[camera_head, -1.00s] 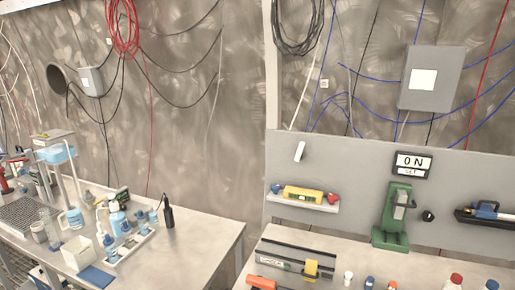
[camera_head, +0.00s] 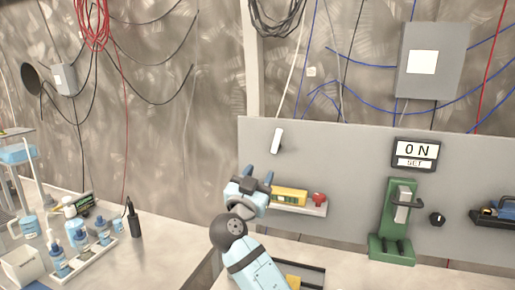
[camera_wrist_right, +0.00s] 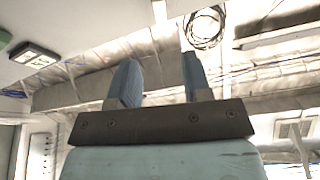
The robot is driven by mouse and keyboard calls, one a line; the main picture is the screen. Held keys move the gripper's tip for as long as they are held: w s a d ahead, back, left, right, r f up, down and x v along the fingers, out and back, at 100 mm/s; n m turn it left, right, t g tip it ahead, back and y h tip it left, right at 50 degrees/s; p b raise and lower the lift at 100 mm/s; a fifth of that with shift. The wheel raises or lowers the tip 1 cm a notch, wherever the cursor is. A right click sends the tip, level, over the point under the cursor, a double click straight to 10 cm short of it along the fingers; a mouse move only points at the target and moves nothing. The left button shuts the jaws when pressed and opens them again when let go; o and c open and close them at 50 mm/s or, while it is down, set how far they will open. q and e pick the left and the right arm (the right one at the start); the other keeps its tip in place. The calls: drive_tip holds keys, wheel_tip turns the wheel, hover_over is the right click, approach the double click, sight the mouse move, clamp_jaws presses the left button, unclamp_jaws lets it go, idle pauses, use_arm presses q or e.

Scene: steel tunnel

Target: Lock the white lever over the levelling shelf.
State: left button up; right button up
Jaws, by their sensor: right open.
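The white lever (camera_head: 277,140) is on the upright grey panel, above the levelling shelf, tilted slightly with its top to the right. The levelling shelf (camera_head: 313,210) carries a yellow level (camera_head: 290,196) and a red knob (camera_head: 318,198). My right gripper (camera_head: 258,174) is open and empty, with its fingers pointing up. In the head view it appears below and left of the lever and covers the shelf's left end. In the right wrist view the two blue fingers (camera_wrist_right: 160,72) stand apart with nothing between them. My left gripper is not in view.
A green press-like device (camera_head: 393,235), a black knob (camera_head: 437,219) and an ON/SET display (camera_head: 416,153) are to the right. A left bench (camera_head: 165,245) holds bottles and a tray. The panel around the lever is bare.

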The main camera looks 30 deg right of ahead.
sight(277, 139)
drive_tip(key=shift+m+h, duration=0.4)
drive_tip(key=p+x, duration=0.1)
drive_tip(key=x, duration=0.5)
drive_tip(key=r+p+x, duration=0.1)
drive_tip(key=p+x, duration=0.1)
drive_tip(key=x, duration=0.5)
drive_tip(key=shift+s+a+r+p, duration=0.1)
drive_tip(key=shift+s+a+p, duration=0.1)
drive_tip(key=shift+p, duration=0.1)
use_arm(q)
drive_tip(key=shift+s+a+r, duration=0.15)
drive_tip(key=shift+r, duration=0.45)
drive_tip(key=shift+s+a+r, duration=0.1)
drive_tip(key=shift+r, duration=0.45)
use_arm(e)
drive_tip(key=shift+w+d+r, duration=0.1)
drive_tip(key=shift+w+d, duration=0.3)
drive_tip(key=shift+d, duration=0.1)
clamp_jaws()
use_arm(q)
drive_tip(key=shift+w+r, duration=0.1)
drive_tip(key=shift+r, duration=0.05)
